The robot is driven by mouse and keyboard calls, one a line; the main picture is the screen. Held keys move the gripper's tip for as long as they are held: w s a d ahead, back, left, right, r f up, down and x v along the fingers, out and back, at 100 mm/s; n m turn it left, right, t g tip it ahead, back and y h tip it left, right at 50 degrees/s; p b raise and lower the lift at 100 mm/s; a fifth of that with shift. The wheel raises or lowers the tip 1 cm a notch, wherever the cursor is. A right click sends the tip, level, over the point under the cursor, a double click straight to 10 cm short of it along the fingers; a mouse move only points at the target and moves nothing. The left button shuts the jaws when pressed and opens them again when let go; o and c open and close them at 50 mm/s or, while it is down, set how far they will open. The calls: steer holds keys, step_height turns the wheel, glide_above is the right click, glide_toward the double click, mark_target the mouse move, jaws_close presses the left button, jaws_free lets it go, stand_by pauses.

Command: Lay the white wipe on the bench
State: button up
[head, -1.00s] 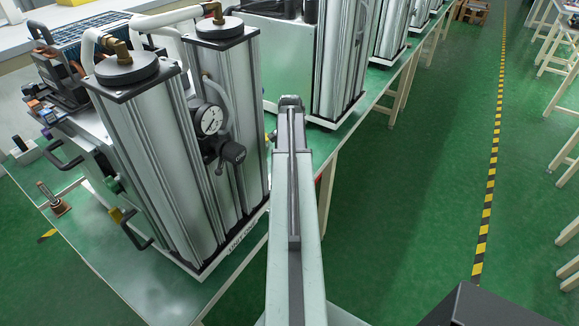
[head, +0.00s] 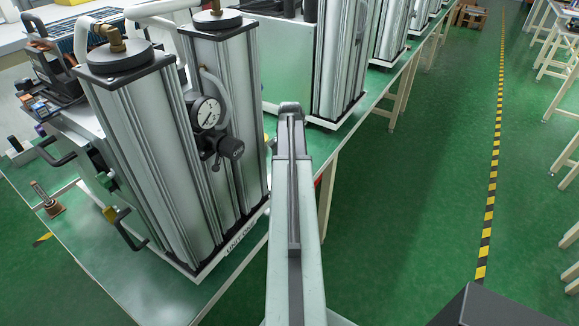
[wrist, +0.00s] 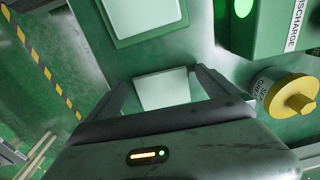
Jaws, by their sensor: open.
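A pale white square that looks like the white wipe (wrist: 166,92) shows in the wrist view between the two fingers of my gripper (wrist: 162,76). The fingers are apart and the gripper is open. I cannot tell whether the wipe touches a finger or lies flat on the surface below. The green bench (head: 95,277) runs under the sieve columns in the head view. The end of my arm is beside the columns there, and it hides the fingers and the wipe.
A pale framed square (wrist: 142,18) lies beyond the fingers. A green box labelled DISCHARGE (wrist: 275,28) and a yellow knob (wrist: 292,95) are close on the right. Tall metal columns (head: 150,150) with a gauge (head: 206,114) stand left of my arm. Open floor (head: 400,200) lies right.

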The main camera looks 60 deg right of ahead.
step_height(320, 180, up, 12)
steer(key=p, duration=1.1)
steer(key=shift+s+a+p, duration=0.2)
steer(key=shift+a+p, duration=0.05)
steer(key=shift+p, duration=0.15)
